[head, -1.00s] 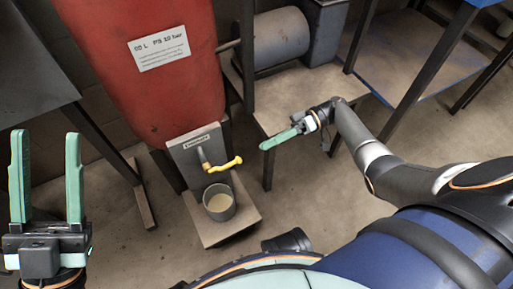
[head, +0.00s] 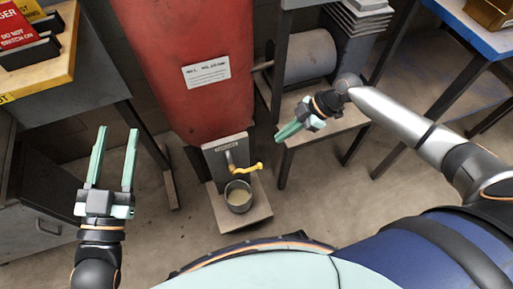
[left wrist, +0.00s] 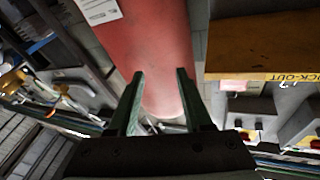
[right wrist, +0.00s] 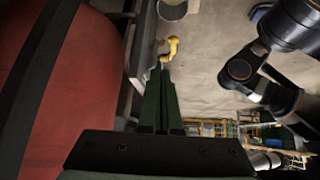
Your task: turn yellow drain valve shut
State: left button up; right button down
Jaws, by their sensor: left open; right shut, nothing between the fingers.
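The yellow drain valve (head: 246,169) sticks out from a grey plate (head: 226,155) below the red tank (head: 210,75). Its lever points right and roughly level in the head view. The valve also shows in the right wrist view (right wrist: 171,47), just beyond the fingertips. My right gripper (head: 279,137) is shut and empty, above and to the right of the valve, apart from it. In the right wrist view its green fingers (right wrist: 160,75) are together. My left gripper (head: 118,130) is open and empty, far left of the tank. The left wrist view shows its spread fingers (left wrist: 160,75) before the tank.
A metal pot (head: 238,197) with pale contents stands under the valve on a small base (head: 228,218). A bench with red signs (head: 15,28) is at the upper left. A grey cylinder (head: 306,58) lies on a stand right of the tank. Floor in front is clear.

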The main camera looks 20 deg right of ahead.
jog(key=s+a+r+n+p, duration=0.2)
jog(key=s+a+r+n, duration=0.1)
jog(key=s, duration=0.1)
jog(key=b, duration=0.3)
send_over(247, 169)
jog(key=s+d, duration=0.1)
jog(key=d, duration=0.1)
notch_tip(247, 169, down, 8)
jog(key=f, duration=0.1)
jog(key=f+b, duration=0.1)
jog(key=f, duration=0.1)
jog(key=shift+w+d+f, duration=0.1)
jog(key=shift+w+d, duration=0.1)
pick_arm(q)
jog(key=s+r+m+t+h, duration=0.1)
jog(key=s+r+m+h, duration=0.2)
jog(key=r, duration=0.4)
jog(key=s+d+r+m+t+h, duration=0.1)
jog(key=s+r+m+h, duration=0.2)
jog(key=r, duration=0.4)
jog(key=s+h, duration=0.1)
jog(key=h, duration=0.1)
jog(key=shift+r+m+t+h, duration=0.25)
jog(key=shift+m+t+h, duration=0.05)
jog(key=shift+m+t, duration=0.1)
pick_arm(e)
jog(key=shift+w+f, duration=0.1)
jog(key=shift+f, duration=0.25)
